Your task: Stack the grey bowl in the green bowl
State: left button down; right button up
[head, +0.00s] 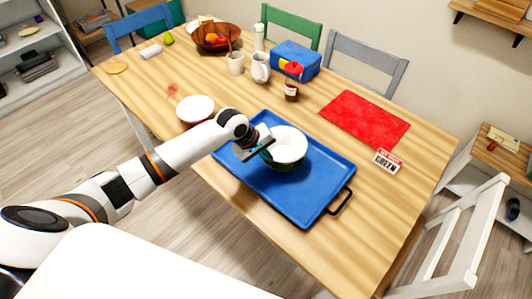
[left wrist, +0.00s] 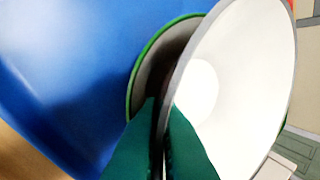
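The grey bowl, white inside with a grey rim, is in the head view (head: 289,144) over the blue tray and fills the right of the left wrist view (left wrist: 235,75). My left gripper (head: 268,148) is shut on its near-left rim; the fingers (left wrist: 168,135) straddle that rim in the wrist view. The green bowl (left wrist: 150,62) shows its green rim and dark inside behind the grey bowl, on the tray side. In the head view the grey bowl and gripper mostly hide it. I cannot tell whether the bowls touch. My right gripper is not in view.
The blue tray (head: 318,192) with black handles lies on the wooden table (head: 395,160). A red-rimmed white bowl (head: 195,108) stands left of it. A red mat (head: 365,119), jar (head: 292,84), lunch box (head: 296,58), mug (head: 236,63) and fruit bowl (head: 210,47) lie farther back.

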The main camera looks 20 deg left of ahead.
pick_arm(q)
jog(key=shift+f, duration=0.6)
jog(key=c, duration=1.9)
grip_release()
jog(key=v, duration=1.3)
jog(key=shift+w+d+r, duration=0.1)
jog(key=shift+w+r, duration=0.05)
jog(key=shift+w, duration=0.05)
